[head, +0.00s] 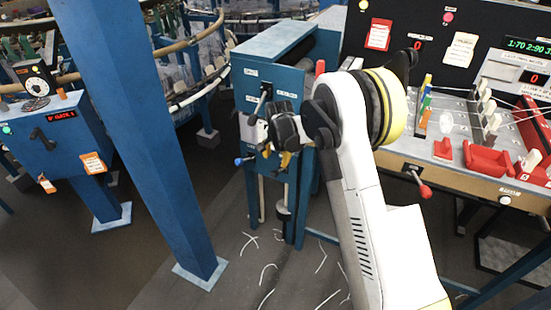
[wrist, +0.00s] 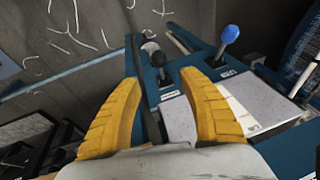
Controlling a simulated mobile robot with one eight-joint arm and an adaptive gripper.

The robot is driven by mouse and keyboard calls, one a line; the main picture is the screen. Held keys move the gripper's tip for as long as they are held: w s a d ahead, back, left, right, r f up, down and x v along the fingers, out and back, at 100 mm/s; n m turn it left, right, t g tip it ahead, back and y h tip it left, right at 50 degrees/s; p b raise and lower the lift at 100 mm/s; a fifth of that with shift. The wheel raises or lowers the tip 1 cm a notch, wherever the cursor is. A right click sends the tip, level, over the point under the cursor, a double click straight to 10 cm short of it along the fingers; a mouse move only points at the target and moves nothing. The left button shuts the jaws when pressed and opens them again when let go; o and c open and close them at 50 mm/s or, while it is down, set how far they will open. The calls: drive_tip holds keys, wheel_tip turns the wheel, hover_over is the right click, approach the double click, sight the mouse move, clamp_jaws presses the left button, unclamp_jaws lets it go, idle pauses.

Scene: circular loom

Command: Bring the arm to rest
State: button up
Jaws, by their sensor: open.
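My arm rises white in the middle of the head view, bent over at a black and yellow joint. My gripper (head: 281,160) hangs in front of the blue lever cabinet (head: 251,205), and its fingers are partly hidden by the wrist. In the wrist view my gripper (wrist: 160,95) shows two yellow fingers spread apart with nothing held between them. A black-knobbed lever (wrist: 158,62) stands beyond the gap between the fingertips. A blue-knobbed lever (wrist: 229,36) is to the right of the fingers; its blue knob also shows in the head view (head: 240,161).
A blue post (head: 150,140) stands left of the cabinet. A control bench (head: 455,175) with red trays and a red-knobbed lever (head: 424,190) is on the right. A blue control box (head: 55,145) is at far left. Thread scraps (head: 268,272) lie on the floor.

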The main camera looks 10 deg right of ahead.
drive_tip(key=s+d+r+n+t, duration=0.1)
drive_tip(key=s+r+n, duration=0.1)
drive_tip(key=s+r, duration=0.8)
drive_tip(key=s+d+r+n+t, duration=0.1)
drive_tip(key=s+d+r+n, duration=0.1)
drive_tip(key=s+r, duration=0.8)
drive_tip(key=s+d+r+n+t, duration=0.1)
drive_tip(key=s+n, duration=0.3)
drive_tip(key=s, duration=1.5)
drive_tip(key=shift+s+d+r+t, duration=0.2)
drive_tip(key=shift+s+r+t, duration=0.15)
drive_tip(key=shift+r, duration=0.2)
